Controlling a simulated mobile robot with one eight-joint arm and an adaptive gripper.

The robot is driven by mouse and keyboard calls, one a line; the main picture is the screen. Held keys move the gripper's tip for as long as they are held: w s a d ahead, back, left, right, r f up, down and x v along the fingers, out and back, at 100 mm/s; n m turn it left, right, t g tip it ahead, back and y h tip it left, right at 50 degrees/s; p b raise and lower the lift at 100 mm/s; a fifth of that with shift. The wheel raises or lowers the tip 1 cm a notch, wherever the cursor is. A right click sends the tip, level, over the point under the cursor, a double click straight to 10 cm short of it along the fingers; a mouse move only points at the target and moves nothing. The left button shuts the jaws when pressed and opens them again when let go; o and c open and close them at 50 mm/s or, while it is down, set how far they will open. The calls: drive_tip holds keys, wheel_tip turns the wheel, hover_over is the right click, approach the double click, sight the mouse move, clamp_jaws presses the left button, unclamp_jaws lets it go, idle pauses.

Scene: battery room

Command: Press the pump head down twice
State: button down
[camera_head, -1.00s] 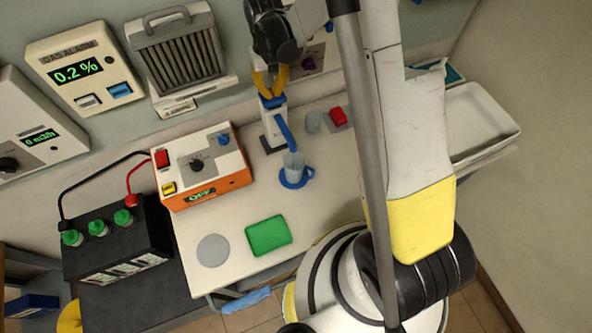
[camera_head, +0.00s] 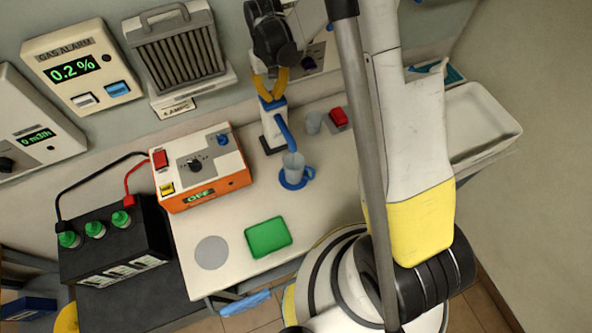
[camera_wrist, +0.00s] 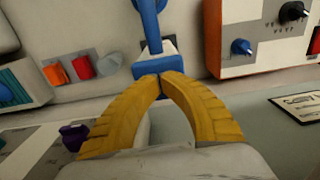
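The pump dispenser (camera_head: 273,130) is a white body on a dark base, standing upright at the back of the bench. Its blue pump head (camera_head: 268,104) carries a long blue spout reaching forward over a translucent cup (camera_head: 293,166) on a blue saucer (camera_head: 294,180). My gripper (camera_head: 269,99) has yellow fingers pointing down, with the tips at the top of the pump head. In the wrist view, the fingertips (camera_wrist: 158,78) meet with nothing between them, against or just over the blue head (camera_wrist: 155,65). Exact contact and how far the head is pressed are unclear.
An orange-and-white power unit (camera_head: 203,165) stands left of the pump. A red button (camera_head: 338,117) and a small clear cup (camera_head: 313,122) are to its right. A green pad (camera_head: 268,237) and grey disc (camera_head: 211,252) lie in front. My arm and column cover the right side.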

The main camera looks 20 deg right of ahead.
drive_tip(key=shift+r, duration=0.1)
drive_tip(key=shift+r+p, duration=1.9)
drive_tip(key=shift+r, duration=1.65)
drive_tip(key=shift+f, duration=0.15)
drive_tip(key=shift+f+b, duration=3.05)
drive_tip(key=shift+f, duration=0.15)
drive_tip(key=shift+f+b, duration=0.35)
drive_tip(key=shift+f, duration=0.05)
drive_tip(key=shift+r, duration=0.1)
drive_tip(key=shift+r+p, duration=2.05)
drive_tip(key=shift+r, duration=1.55)
drive_tip(key=shift+r, duration=0.15)
